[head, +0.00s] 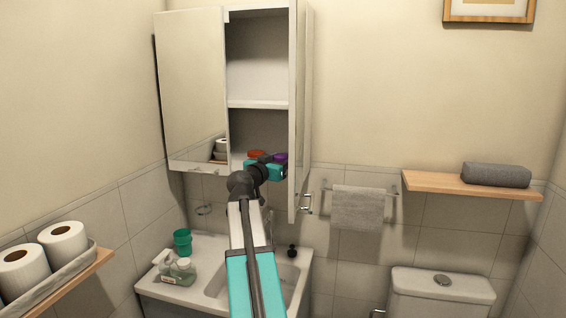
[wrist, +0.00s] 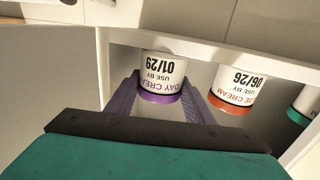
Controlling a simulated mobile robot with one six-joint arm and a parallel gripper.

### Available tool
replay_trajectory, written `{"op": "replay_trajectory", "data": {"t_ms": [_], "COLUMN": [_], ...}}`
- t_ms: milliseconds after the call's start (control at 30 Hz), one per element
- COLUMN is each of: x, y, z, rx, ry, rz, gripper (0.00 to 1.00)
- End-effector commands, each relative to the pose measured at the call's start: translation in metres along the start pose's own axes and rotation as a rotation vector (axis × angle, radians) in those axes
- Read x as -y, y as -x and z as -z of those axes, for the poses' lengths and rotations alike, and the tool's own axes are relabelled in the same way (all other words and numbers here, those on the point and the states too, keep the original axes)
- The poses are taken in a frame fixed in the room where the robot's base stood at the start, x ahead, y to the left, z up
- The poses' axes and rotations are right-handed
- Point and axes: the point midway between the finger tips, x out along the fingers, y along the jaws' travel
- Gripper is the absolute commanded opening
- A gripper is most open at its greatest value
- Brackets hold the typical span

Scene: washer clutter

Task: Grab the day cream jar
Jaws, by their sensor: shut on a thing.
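The day cream jar (wrist: 163,78) is white with a purple band and reads "DAY CREAM" and "USE BY 01/29", upside down in the wrist view. It sits between the purple fingers of my gripper (wrist: 162,96), which is shut on it. In the head view my gripper (head: 268,165) reaches into the lower part of the open mirror cabinet (head: 261,104). A purple patch shows there beside it, too small to tell whether jar or finger.
A white jar with an orange band (wrist: 234,88), reading "06/26", stands close beside the day cream jar. A green-banded jar (wrist: 304,104) is farther right in the wrist view. The cabinet's open door (head: 299,110) stands close to my arm. A sink (head: 222,283) lies below.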

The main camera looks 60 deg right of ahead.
Motion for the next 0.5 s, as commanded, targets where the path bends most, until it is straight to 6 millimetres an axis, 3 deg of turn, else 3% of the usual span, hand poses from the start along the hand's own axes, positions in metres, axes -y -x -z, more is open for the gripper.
{"op": "replay_trajectory", "data": {"t_ms": [433, 467, 500], "x": [-0.0001, -0.0001, 0.0], "y": [0.0062, 0.0062, 0.0062], "z": [0.0002, 0.0002, 0.0002], "rx": [0.0, 0.0, 0.0], "ry": [0.0, 0.0, 0.0], "rz": [0.0, 0.0, 0.0], "gripper": [0.23, 0.51, 0.58]}}
